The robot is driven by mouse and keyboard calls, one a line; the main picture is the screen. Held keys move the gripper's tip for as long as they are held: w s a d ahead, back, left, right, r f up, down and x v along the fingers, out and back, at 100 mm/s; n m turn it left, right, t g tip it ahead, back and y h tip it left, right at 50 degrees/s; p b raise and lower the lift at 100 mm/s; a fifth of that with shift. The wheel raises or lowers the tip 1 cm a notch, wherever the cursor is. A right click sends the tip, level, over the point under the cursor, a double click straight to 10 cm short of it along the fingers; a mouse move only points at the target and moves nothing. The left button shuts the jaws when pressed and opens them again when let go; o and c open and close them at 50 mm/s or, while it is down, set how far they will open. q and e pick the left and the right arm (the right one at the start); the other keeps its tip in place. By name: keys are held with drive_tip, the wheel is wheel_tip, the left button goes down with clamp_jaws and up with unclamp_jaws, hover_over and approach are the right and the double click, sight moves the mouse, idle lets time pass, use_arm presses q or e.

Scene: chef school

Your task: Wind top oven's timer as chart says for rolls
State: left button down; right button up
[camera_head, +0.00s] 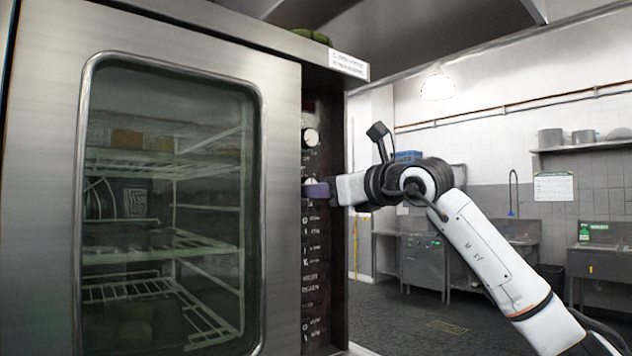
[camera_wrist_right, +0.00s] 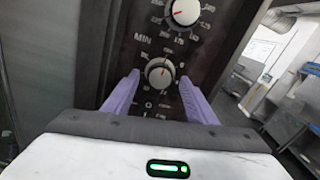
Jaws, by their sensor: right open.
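The oven (camera_head: 190,50) fills the left of the head view, with a glass door and a dark control panel (camera_head: 314,265) along its right side. A light timer knob (camera_wrist_right: 160,72) with a red mark sits below the printed word MIN in the right wrist view. My right gripper (camera_wrist_right: 159,77) is open, its two purple fingers on either side of this knob; I cannot tell if they touch it. In the head view the right gripper (camera_head: 317,190) reaches the panel from the right and partly hides the knob. My left gripper is out of view.
Another knob (camera_wrist_right: 185,12) with a numbered dial sits just above, and also shows in the head view (camera_head: 311,137). A white sheet with a green heading (camera_head: 553,187) hangs on the far wall, too small to read. Sinks (camera_head: 425,262) stand behind; the floor between is clear.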

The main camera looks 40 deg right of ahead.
drive_tip(key=shift+w, duration=0.55)
drive_tip(key=shift+c, duration=0.3)
drive_tip(key=c, duration=1)
drive_tip(key=shift+a+m, duration=0.1)
drive_tip(key=shift+m, duration=0.2)
